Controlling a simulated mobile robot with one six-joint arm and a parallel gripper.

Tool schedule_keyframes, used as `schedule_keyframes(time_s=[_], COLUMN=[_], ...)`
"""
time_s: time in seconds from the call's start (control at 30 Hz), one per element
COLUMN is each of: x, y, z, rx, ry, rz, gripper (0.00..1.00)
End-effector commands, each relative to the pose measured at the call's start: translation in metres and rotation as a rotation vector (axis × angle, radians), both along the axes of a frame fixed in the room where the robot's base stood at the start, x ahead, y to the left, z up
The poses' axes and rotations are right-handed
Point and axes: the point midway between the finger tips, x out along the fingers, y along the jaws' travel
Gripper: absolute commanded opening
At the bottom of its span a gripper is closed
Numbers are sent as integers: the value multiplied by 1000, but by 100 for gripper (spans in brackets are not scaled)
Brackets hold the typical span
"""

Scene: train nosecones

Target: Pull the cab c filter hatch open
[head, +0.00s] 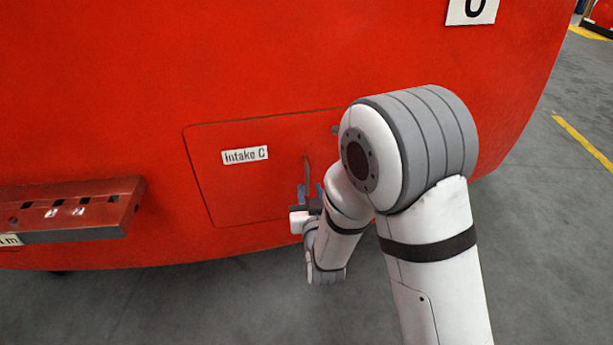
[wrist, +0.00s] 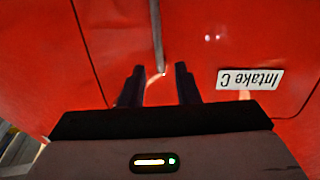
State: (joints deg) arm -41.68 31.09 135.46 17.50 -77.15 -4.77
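The hatch (head: 240,190) is a red panel with a thin dark outline, flush in the red nosecone, and looks closed. Its white label (head: 245,155) reads "Intake C"; it shows upside down in the wrist view (wrist: 250,79). A slim upright bar handle (head: 306,170) is near the hatch's right edge. My gripper (head: 310,189) is at the handle's lower end. In the wrist view, the two dark fingers (wrist: 159,77) are apart, with the grey handle (wrist: 157,38) ending between their tips. I see no finger touching it.
A red step or bumper ledge (head: 80,205) sticks out at the left of the hatch. My arm covers the area right of the hatch. Grey floor (head: 220,300) lies below and to the right, with yellow lines (head: 585,140).

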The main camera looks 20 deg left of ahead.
Motion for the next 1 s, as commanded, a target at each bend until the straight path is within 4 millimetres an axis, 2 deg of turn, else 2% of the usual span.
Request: schedule_keyframes(time_s=[0.3, 0.43, 0.8, 1.0], x=[46, 59, 65, 65], y=[20, 26, 30, 31], z=[2, 1, 1, 1], rx=[0, 0, 0, 0], ry=[-1, 0, 0, 0], rz=[-1, -1, 1, 2], gripper=[29, 29, 29, 13])
